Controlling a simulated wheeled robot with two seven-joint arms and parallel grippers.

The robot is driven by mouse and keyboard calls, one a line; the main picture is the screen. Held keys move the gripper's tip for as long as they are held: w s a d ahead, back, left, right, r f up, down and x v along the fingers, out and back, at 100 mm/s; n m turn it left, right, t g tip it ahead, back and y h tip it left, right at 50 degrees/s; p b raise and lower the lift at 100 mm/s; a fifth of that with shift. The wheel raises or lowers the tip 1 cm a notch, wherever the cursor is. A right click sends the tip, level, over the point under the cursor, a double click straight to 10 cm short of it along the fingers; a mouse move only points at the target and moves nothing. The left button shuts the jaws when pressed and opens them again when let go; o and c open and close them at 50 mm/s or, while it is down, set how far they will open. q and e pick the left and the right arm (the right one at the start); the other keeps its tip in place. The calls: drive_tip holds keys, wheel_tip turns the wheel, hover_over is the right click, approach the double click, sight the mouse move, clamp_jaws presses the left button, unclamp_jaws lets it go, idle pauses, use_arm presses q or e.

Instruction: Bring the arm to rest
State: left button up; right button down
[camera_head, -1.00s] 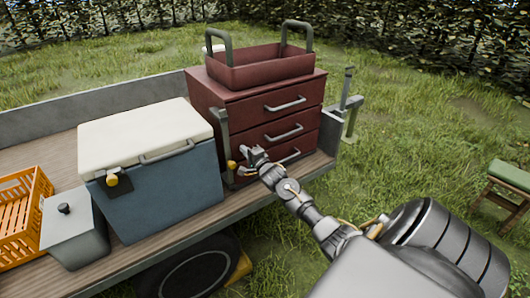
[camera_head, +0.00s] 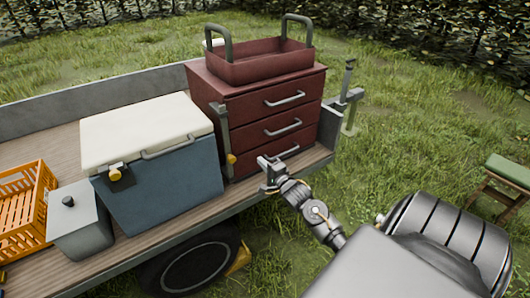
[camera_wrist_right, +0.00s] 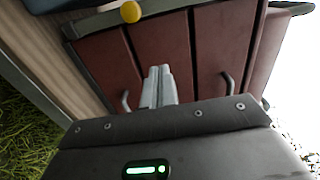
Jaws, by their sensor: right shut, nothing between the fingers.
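My right gripper (camera_head: 266,162) is shut and empty. In the head view it hangs in front of the lowest drawer of the red drawer cabinet (camera_head: 240,110), near the trailer's edge. In the right wrist view its two fingers (camera_wrist_right: 159,72) lie together, with the red drawer fronts (camera_wrist_right: 160,50) and their handles behind them. It looks apart from the cabinet. My left gripper is not in view.
The trailer bed (camera_head: 130,258) carries a blue cooler (camera_head: 165,180) with a white lid, a grey lidded box (camera_head: 78,225) and an orange crate (camera_head: 22,205). A red open tray (camera_head: 262,68) stands on the cabinet. A green stool (camera_head: 508,170) stands at right. Open grass lies between.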

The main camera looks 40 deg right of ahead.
drive_tip(key=shift+s+a, duration=0.1)
drive_tip(key=shift+s, duration=0.4)
drive_tip(key=s+f+n+g, duration=0.35)
drive_tip(key=f+n, duration=0.65)
drive_tip(key=f, duration=0.8)
drive_tip(key=s+a+f+n+g, duration=0.3)
drive_tip(key=s+f, duration=0.2)
drive_tip(key=f, duration=0.3)
drive_tip(key=s+a+f+n+g, duration=0.25)
drive_tip(key=s+f, duration=0.25)
drive_tip(key=f, duration=0.4)
drive_tip(key=s+a+f+n+g+y, duration=0.1)
drive_tip(key=s+a+f, duration=0.4)
drive_tip(key=s, duration=0.6)
drive_tip(key=s+a+f+n+g+y, duration=0.1)
drive_tip(key=s+a+f+n+g, duration=0.2)
drive_tip(key=s, duration=0.9)
drive_tip(key=s+a+f+n+g, duration=0.2)
drive_tip(key=s+a+f, duration=0.5)
drive_tip(key=s, duration=0.5)
wheel_tip(320, 180, down, 2)
drive_tip(key=shift+s+a+f+n+g+y, duration=0.15)
drive_tip(key=shift+n+g+y, duration=0.25)
drive_tip(key=shift+g, duration=0.5)
